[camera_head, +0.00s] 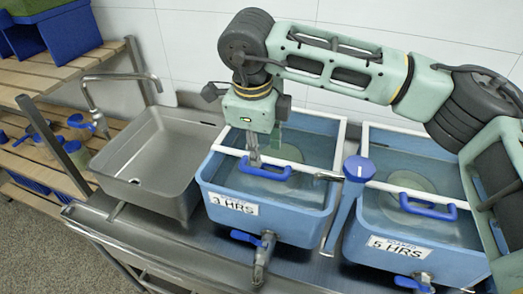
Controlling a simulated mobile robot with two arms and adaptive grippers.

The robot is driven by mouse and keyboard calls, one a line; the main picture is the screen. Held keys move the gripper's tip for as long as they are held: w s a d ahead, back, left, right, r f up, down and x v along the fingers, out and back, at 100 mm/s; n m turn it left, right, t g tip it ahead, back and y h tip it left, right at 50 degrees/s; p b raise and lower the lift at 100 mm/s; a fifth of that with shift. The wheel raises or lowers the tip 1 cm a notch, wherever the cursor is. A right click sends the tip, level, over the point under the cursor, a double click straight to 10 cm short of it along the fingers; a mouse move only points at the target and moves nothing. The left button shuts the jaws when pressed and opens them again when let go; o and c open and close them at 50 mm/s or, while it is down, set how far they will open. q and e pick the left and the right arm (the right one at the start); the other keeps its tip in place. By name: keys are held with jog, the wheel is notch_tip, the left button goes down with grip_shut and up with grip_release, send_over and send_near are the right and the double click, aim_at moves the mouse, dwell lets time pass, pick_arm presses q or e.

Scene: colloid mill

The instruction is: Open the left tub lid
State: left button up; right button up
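The left tub (215,190) is a blue basin labelled "3 HRS" on the metal counter. Its clear lid (312,176) appears to lie flat over the opening, with a blue handle (280,174) near the front edge. My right gripper (254,163) comes down from above, and its fingertips are at the left part of that handle. The fingers look close together, but whether they are closed on the handle is not clear. My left gripper is not in view.
A second blue tub (370,235) labelled "5 HRS" stands to the right. A blue-topped lever (345,195) rises between the tubs. A steel sink (160,160) with a tap (120,78) is on the left. Blue-handled valves (262,245) project at the front.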

aim_at(262, 171)
notch_tip(262, 171, down, 5)
jog(key=shift+d+r+p, duration=0.1)
jog(key=shift+d+p, duration=0.05)
jog(key=shift+p, duration=0.85)
jog(key=shift+w+f, duration=0.25)
jog(key=shift+f, duration=0.3)
jog(key=shift+w+f, duration=0.2)
jog(key=shift+f, duration=0.3)
jog(key=shift+w+f, duration=0.1)
jog(key=shift+f, duration=0.15)
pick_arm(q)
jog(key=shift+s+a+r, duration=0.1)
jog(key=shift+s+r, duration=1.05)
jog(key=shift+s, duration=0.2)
pick_arm(e)
grip_shut()
